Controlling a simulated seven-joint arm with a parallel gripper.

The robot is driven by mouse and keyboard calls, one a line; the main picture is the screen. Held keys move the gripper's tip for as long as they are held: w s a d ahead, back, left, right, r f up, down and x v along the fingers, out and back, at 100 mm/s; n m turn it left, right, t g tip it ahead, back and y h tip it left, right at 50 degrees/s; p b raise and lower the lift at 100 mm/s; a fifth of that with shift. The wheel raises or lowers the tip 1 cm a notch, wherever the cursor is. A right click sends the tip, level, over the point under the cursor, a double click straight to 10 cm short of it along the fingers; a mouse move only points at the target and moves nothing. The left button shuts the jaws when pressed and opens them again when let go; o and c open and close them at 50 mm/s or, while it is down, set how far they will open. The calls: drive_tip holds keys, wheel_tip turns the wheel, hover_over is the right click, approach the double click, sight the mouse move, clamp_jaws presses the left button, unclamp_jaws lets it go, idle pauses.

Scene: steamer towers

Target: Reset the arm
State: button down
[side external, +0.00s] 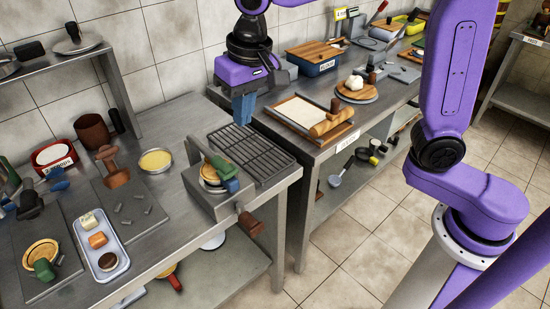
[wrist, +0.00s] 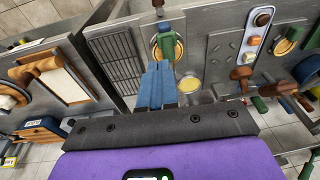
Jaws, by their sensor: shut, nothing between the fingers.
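My gripper (side external: 243,108) hangs above the work tables, with its blue fingers pointing down over the back edge of the grill rack. In the wrist view the blue fingers (wrist: 157,85) lie side by side, shut, with nothing between them. The gripper touches nothing that I can see. Below it is the dark grill rack (side external: 240,150). In front of that, a round steamer-like piece (side external: 209,173) with a green and blue handle sits on a metal block; it also shows in the wrist view (wrist: 178,48).
The left table holds a tray of small foods (side external: 98,240), a yellow bowl (side external: 156,160) and a brown press (side external: 112,165). The right table holds a wooden board with a rolling pin (side external: 325,125), a blue bin (side external: 314,62) and a round board (side external: 356,93). A gap separates the tables.

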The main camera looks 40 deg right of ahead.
drive_tip(key=s+d+f+n, duration=0.3)
drive_tip(key=s+d+n, duration=0.3)
drive_tip(key=s+d, duration=0.3)
drive_tip(key=s+d+f+n+g, duration=0.1)
drive_tip(key=s+d+f+n, duration=0.3)
drive_tip(key=s+d, duration=0.5)
drive_tip(key=s+n, duration=0.2)
drive_tip(key=s, duration=0.4)
drive_tip(key=shift+f+n, duration=0.3)
